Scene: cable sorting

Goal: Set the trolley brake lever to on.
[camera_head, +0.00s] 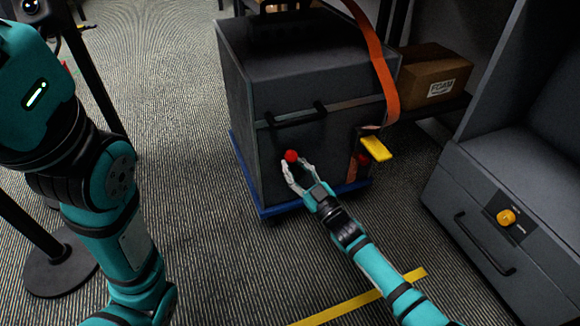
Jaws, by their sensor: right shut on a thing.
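The trolley has a blue base (250,188) and carries a dark grey cabinet (240,95) with a black bar handle. A round red knob (291,156) shows low on the cabinet's front; I take it for the end of the brake lever. My right gripper (295,163) is at the knob, its fingers closed around it from below. The lever's shaft and any on/off marking are hidden or too small to read. My left arm (125,225) fills the left side, but its gripper is not visible.
An orange strap (377,60) hangs over the cabinet's right side, near a yellow piece (376,148). A FOAM box (425,78) sits on a shelf behind. A grey unit with a yellow knob (506,217) stands at right. A post base (60,270) stands at left.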

